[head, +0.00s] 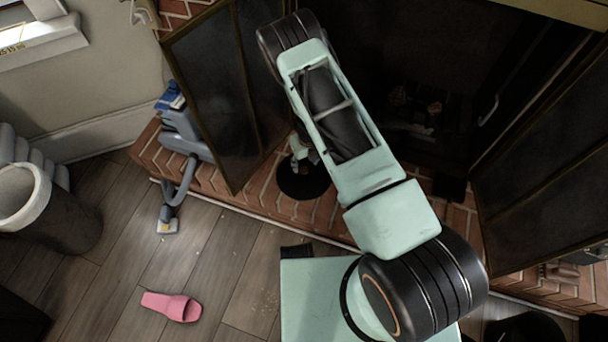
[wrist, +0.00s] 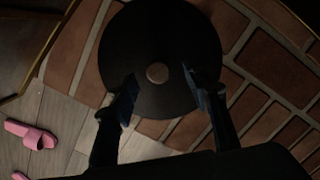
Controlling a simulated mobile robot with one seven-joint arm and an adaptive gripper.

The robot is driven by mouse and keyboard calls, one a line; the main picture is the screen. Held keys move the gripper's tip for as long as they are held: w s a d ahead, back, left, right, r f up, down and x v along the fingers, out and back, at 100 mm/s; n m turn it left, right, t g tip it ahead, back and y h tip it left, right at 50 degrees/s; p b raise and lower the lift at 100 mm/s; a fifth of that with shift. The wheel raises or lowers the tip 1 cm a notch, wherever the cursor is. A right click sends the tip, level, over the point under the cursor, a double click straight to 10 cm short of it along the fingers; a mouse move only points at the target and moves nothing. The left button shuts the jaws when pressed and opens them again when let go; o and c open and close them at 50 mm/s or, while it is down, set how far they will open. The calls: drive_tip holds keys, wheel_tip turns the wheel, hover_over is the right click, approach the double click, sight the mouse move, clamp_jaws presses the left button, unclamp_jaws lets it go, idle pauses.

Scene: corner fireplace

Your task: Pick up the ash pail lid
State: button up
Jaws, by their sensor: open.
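The ash pail lid (wrist: 155,32) is a round black disc with a small brownish knob (wrist: 157,73) at its centre. It lies flat on the brick hearth, and in the head view the lid (head: 304,186) shows below my forearm, partly hidden by my gripper (head: 300,150). In the wrist view my gripper (wrist: 160,80) is open over the lid, with one finger on each side of the knob. The fingers look apart from the knob. I cannot tell how far the fingertips are above the lid.
The brick hearth (head: 237,184) carries folding dark screens (head: 208,90) on both sides of the fireplace. A blue-grey handheld vacuum (head: 181,135) stands at the left. A pink slipper (head: 171,306) lies on the wooden floor, and a dark bin (head: 62,222) stands farther left.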

sight(304, 169)
drive_tip(key=f, duration=0.1)
drive_tip(key=f+b, duration=0.1)
drive_tip(key=f, duration=0.3)
drive_tip(key=shift+a+b, duration=0.25)
drive_tip(key=shift+b, duration=0.15)
clamp_jaws()
